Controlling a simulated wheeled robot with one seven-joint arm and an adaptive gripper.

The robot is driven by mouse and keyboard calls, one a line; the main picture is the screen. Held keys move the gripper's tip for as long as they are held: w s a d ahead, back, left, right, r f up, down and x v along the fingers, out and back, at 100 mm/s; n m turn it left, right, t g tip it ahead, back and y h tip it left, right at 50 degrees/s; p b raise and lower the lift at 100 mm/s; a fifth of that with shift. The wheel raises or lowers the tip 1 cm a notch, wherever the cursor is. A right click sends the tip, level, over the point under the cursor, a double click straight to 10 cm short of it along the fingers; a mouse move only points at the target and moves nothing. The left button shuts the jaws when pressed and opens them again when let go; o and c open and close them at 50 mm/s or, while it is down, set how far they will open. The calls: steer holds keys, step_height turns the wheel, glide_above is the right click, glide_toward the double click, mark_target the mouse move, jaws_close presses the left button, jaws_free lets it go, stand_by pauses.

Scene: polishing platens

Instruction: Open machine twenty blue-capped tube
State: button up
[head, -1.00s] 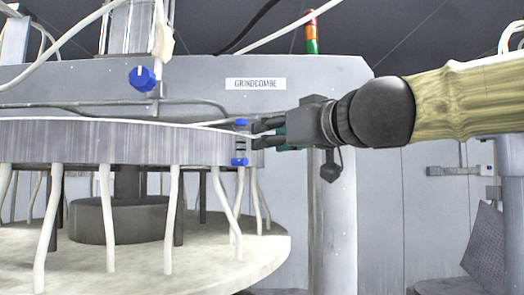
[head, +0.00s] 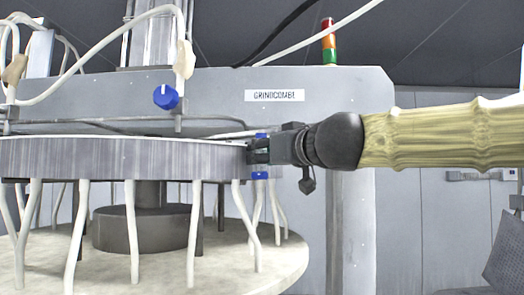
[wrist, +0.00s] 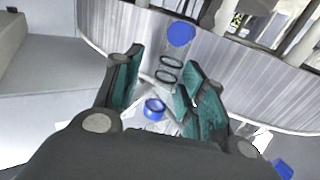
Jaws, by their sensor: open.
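A clear tube with blue ends stands at the right rim of the round platen. In the head view its upper blue cap (head: 261,136) and lower blue end (head: 261,176) show above and below my gripper (head: 258,150), whose fingers hide its middle. In the wrist view the tube (wrist: 170,68), with two dark rings, lies ahead, between the lines of the teal finger pads. One blue end (wrist: 180,34) is at the top and the other (wrist: 153,108) lower down. My gripper (wrist: 165,82) is open. Whether its pads touch the tube I cannot tell.
The metal-sided platen (head: 120,158) stands close to the fingers, with several white hoses below it. The GRINDCOMBE housing (head: 220,90) is behind. Another blue part (wrist: 283,168) shows at the wrist view's lower right.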

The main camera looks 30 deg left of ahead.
steer(key=shift+s+a+r, duration=0.1)
steer(key=shift+s+a, duration=0.05)
steer(key=shift+a, duration=0.2)
steer(key=shift+c, duration=0.9)
jaws_close()
